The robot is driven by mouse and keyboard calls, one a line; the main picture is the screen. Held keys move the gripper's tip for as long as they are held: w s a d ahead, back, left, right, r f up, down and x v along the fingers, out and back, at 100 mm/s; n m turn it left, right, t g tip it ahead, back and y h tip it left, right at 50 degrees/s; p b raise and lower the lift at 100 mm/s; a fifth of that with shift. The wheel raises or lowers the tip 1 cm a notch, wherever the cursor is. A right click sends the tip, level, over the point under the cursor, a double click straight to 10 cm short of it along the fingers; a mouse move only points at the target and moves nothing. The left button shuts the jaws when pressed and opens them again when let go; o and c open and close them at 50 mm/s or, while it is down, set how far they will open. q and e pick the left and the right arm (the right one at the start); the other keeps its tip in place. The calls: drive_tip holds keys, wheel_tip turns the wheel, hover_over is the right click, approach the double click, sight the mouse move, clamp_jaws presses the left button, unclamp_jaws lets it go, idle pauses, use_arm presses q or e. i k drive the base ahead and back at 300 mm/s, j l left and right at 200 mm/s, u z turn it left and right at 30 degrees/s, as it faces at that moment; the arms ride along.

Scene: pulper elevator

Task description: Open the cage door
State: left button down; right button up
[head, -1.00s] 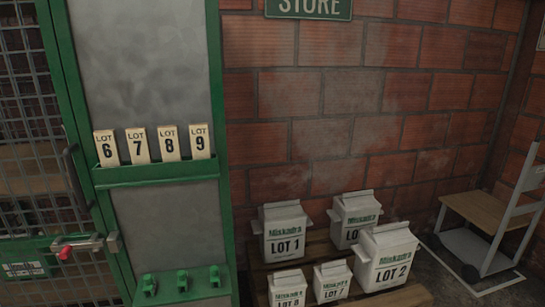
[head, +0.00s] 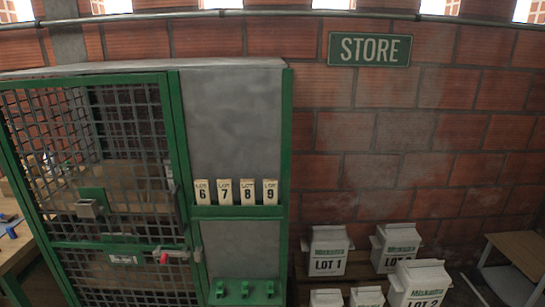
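The cage door (head: 128,160) is a green-framed mesh door on the left side of the view. It looks closed against the green cage frame (head: 177,150). A grey metal latch with a red end (head: 163,257) sits low on the door's right edge and reaches towards the frame. A dark vertical handle (head: 184,210) is just above it. Neither of my grippers is in view.
Lot tags 6 to 9 (head: 236,193) stand in a green rack right of the door, with green hooks (head: 245,289) below. White lot boxes (head: 328,250) stand on a low bench at right. A wooden table (head: 22,248) with blue items is at far left.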

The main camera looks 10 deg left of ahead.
sight(94, 202)
drive_tip(key=u, duration=1.6)
